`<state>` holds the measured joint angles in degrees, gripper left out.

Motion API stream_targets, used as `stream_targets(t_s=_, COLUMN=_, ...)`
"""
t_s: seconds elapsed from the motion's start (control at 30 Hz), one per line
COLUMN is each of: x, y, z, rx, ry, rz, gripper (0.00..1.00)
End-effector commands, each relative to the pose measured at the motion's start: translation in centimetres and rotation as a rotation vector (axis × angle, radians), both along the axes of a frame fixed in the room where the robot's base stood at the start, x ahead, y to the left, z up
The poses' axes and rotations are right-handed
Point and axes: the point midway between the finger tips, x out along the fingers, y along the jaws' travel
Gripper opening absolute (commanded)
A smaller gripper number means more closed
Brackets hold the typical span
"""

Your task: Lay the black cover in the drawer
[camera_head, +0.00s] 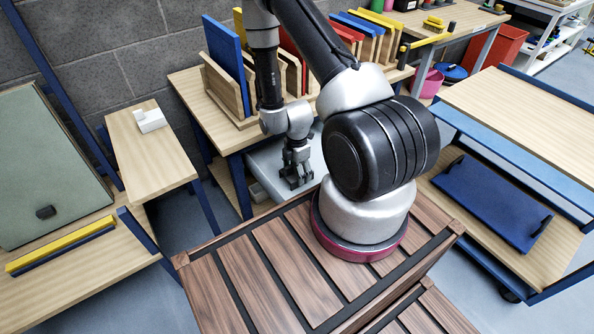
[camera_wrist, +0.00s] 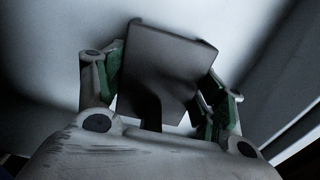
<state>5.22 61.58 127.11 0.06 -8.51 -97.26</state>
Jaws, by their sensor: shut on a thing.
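My gripper (camera_head: 294,180) reaches down into the open pale grey drawer (camera_head: 264,162) beside the wooden bench. In the wrist view my gripper (camera_wrist: 165,88) has its green-padded fingers shut on the black cover (camera_wrist: 165,60), a dark, flat, roughly rectangular piece with raised edges. The cover sits tilted in the picture between the fingers. The pale drawer surface (camera_wrist: 60,60) fills much of the background there. I cannot tell whether the cover touches the drawer floor. In the head view the cover is hard to tell apart from the dark fingers.
A wooden rack with blue, red and yellow panels (camera_head: 226,58) stands on the bench above the drawer. A narrow wooden table (camera_head: 150,160) with a white block (camera_head: 150,120) is at left. A blue-framed cart (camera_head: 520,110) with a blue tray (camera_head: 490,200) is at right.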

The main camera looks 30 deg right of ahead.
Motion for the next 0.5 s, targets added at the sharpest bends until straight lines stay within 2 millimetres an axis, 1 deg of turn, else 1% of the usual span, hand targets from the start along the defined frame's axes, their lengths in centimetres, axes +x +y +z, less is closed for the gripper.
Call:
stream_targets(t_s=0.33, x=0.08, y=-0.01, z=-0.28, rx=0.0, ry=-0.002, rz=0.0, gripper=0.45)
stream_targets(t_s=0.37, x=0.1, y=-0.01, z=-0.28, rx=0.0, ry=-0.002, rz=0.0, gripper=0.73)
stream_targets(t_s=0.4, x=0.11, y=-0.01, z=-0.26, rx=0.0, ry=-0.002, rz=-0.001, gripper=0.8)
stream_targets(t_s=0.47, x=0.1, y=-0.01, z=-0.25, rx=0.0, ry=-0.002, rz=-0.001, gripper=0.91)
stream_targets(t_s=0.5, x=0.1, y=-0.01, z=-0.25, rx=0.0, ry=-0.002, rz=-0.001, gripper=0.91)
